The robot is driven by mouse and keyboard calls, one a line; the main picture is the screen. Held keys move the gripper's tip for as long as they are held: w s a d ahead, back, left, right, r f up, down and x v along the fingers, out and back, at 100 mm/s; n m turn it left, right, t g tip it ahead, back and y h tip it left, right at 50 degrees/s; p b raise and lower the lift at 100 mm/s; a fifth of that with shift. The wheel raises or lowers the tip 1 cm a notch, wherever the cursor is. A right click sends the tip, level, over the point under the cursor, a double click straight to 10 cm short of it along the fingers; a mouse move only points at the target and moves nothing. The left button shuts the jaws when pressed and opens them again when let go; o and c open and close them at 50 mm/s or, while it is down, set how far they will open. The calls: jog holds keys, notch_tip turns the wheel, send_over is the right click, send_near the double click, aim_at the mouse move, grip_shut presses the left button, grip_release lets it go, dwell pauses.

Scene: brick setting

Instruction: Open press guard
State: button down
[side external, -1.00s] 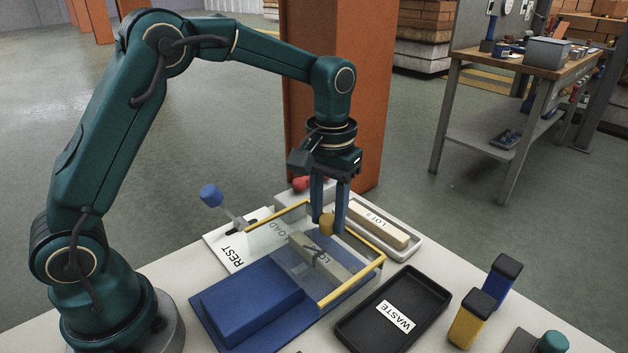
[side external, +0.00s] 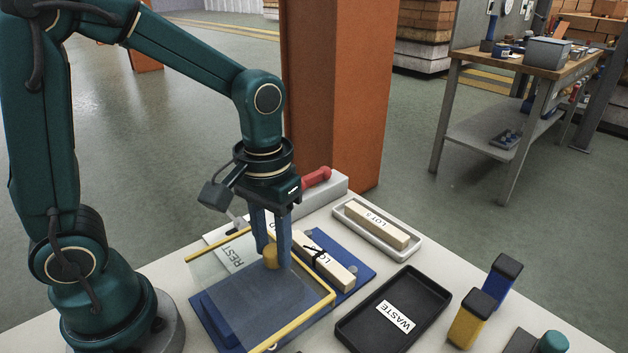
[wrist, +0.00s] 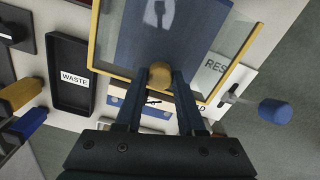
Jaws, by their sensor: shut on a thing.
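The press guard (side external: 205,272) is a clear panel with a yellow frame, lying over the left part of the blue press base (side external: 352,268). It also shows in the wrist view (wrist: 111,38). My gripper (side external: 270,262) points down and is shut on the guard's round yellow knob (side external: 270,257), which also shows between the fingers in the wrist view (wrist: 160,75). A pale brick bar (side external: 325,263) with a dark band and a partly hidden label lies uncovered on the press base, right of the guard.
A white tray (side external: 412,249) holds a bar labelled LOT 5. A black WASTE tray (side external: 432,284) is at the front. Yellow (side external: 467,326) and blue (side external: 498,288) blocks with black tops stand at right. A red handle (side external: 316,177) is behind; a blue knob (wrist: 275,111) shows in the wrist view.

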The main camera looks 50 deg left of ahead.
jog(key=shift+w+r, duration=0.1)
jog(key=shift+w, duration=0.05)
jog(key=c, duration=0.5)
grip_release()
jog(key=shift+r, duration=2.55)
jog(key=shift+r, duration=0.15)
notch_tip(320, 180, up, 3)
jog(key=s+t, duration=0.2)
jog(key=m+t, duration=0.3)
jog(key=t, duration=0.1)
send_over(236, 279)
jog(key=shift+f, duration=0.65)
